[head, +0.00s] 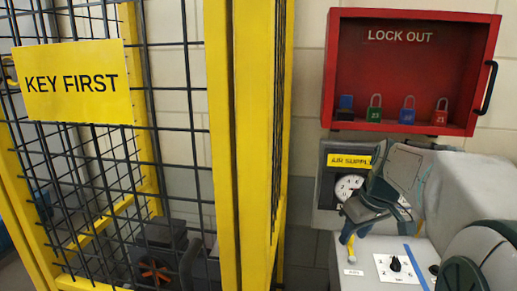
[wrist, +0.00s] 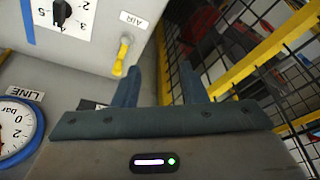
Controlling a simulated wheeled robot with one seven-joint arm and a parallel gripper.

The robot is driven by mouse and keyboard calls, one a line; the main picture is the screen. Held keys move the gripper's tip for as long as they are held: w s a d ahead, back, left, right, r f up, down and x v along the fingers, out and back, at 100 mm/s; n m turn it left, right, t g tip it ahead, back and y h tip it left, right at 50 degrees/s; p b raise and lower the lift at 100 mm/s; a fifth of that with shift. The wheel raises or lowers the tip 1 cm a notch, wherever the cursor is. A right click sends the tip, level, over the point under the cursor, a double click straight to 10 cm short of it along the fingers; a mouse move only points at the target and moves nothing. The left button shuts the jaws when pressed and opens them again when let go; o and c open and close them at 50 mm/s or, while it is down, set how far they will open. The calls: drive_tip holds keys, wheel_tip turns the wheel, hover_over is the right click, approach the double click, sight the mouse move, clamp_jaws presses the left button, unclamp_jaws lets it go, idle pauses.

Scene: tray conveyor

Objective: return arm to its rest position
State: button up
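My gripper (head: 352,229) is in front of the air supply panel in the head view, with its fingers pointing down and left. In the wrist view my gripper (wrist: 161,82) has its two fingers apart, with nothing between them. A yellow lever (wrist: 122,55) by the AIR label is just beside the left finger in the wrist view. In the head view the lever (head: 348,246) is below the fingertips. Whether a finger touches it I cannot tell. My arm covers part of the panel at the right.
A yellow-framed mesh cage (head: 218,150) with a KEY FIRST sign (head: 72,81) stands at the left. A red LOCK OUT box (head: 412,70) holding padlocks hangs above my gripper. A grey control box with a dial (head: 395,264) lies below. A LINE gauge (wrist: 18,130) is at the left.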

drive_tip(key=s+a+f+m, duration=0.2)
drive_tip(key=s+a+f, duration=0.2)
drive_tip(key=s, duration=0.4)
drive_tip(key=s+a+f+m+h, duration=0.1)
drive_tip(key=s+a+f, duration=0.3)
drive_tip(key=s, duration=0.5)
drive_tip(key=shift+f+m, duration=0.2)
drive_tip(key=shift+m, duration=0.5)
